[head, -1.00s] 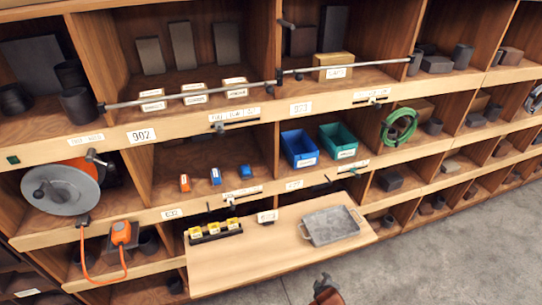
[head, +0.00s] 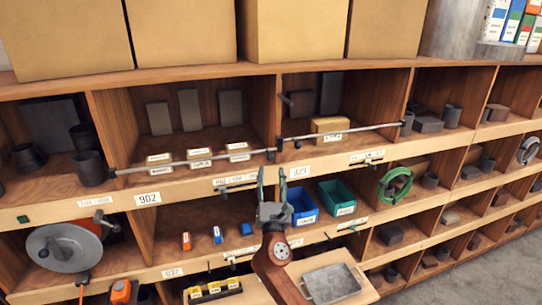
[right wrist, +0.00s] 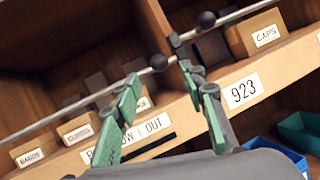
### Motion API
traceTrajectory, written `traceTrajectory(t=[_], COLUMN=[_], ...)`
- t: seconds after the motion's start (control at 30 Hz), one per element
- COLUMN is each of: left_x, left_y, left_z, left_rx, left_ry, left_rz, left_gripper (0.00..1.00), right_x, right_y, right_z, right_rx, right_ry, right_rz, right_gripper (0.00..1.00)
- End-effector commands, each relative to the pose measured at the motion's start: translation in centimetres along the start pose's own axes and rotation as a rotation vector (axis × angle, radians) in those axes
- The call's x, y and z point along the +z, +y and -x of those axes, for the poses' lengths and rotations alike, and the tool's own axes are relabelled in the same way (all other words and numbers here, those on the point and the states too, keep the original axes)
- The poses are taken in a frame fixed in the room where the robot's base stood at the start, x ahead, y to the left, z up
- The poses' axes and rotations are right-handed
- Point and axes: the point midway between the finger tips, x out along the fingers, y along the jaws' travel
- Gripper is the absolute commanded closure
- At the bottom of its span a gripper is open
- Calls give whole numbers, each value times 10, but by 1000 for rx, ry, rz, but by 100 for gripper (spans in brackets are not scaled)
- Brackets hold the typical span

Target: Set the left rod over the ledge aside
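The left rod (head: 195,162) is a thin grey bar lying along the upper ledge, across the front of the compartment with small labelled boxes. Its right end is near the right rod (head: 345,132), which runs on along the ledge. My right gripper (head: 272,173) points up in front of the ledge, near where the two rods meet. It is open and empty. In the right wrist view, its green-padded fingers (right wrist: 162,88) are spread, with the left rod (right wrist: 85,102) and its dark ball end (right wrist: 159,62) beyond them. My left gripper is not in view.
Small labelled boxes (head: 200,157) stand behind the left rod. Blue (head: 301,203) and teal (head: 336,198) bins sit in the shelf below, right of my right gripper. A metal tray (head: 331,283) lies on the pull-out board. Large cardboard boxes (head: 180,35) stand on top.

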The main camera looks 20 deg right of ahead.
Motion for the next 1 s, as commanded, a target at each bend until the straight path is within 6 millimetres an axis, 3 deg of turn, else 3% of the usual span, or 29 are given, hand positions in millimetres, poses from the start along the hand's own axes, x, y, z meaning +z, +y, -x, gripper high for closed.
traceTrajectory(t=[0.5, 0.9, 1.0], left_x=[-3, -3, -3], left_y=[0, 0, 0], left_z=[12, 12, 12], left_rx=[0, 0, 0], left_ry=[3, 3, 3], left_rz=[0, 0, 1], left_gripper=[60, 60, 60], right_x=[4, 3, 3], right_y=[1, 1, 1], right_z=[-69, -77, -77], right_rx=[1, 1, 1], right_ry=[-6, -5, -5], right_rz=[11, 9, 9], right_gripper=[62, 62, 69])
